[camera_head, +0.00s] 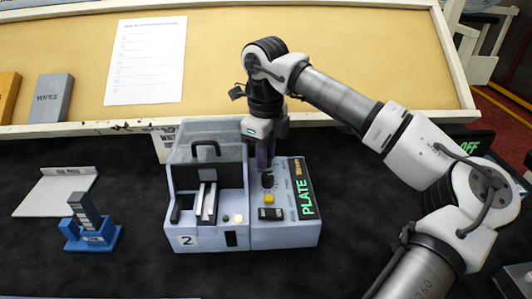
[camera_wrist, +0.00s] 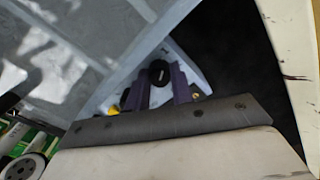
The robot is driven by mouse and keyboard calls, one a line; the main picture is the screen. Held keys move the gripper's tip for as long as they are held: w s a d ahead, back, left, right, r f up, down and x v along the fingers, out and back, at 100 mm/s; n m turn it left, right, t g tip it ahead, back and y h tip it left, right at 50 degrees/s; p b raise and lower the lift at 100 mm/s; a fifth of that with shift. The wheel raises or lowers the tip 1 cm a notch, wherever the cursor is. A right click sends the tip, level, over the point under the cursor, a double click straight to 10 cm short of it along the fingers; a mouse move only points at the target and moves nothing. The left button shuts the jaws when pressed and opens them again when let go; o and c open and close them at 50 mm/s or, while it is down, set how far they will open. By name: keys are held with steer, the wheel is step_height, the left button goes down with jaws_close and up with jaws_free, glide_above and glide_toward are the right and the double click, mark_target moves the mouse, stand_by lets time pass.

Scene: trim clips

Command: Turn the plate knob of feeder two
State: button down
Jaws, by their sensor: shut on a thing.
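Feeder two (camera_head: 180,228) is a grey-blue box with a "2" label, standing on the dark table in the head view. Its right-hand panel carries a lit green "PLATE" display (camera_head: 306,190), a yellow button (camera_head: 269,199) and a black plate knob (camera_head: 267,180). My gripper (camera_head: 265,166) points down over the back of this panel, with its fingers at the knob. In the wrist view the black knob (camera_wrist: 160,72) sits between my two purple fingers (camera_wrist: 160,88), which are shut on it. The fingers partly hide the knob's sides, and its pointer direction cannot be told.
A blue stand with grey pieces (camera_head: 90,225) and a white tray (camera_head: 48,195) lie to the left. A black handle (camera_head: 206,148) rises from the feeder's top. A tan board with a paper sheet (camera_head: 146,60) and a wipes box (camera_head: 52,98) stand behind.

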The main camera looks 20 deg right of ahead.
steer(key=c, duration=1.5)
jaws_free()
steer(key=shift+r, duration=0.1)
step_height(320, 180, up, 14)
steer(key=shift+b, duration=0.45)
steer(key=shift+a, duration=0.1)
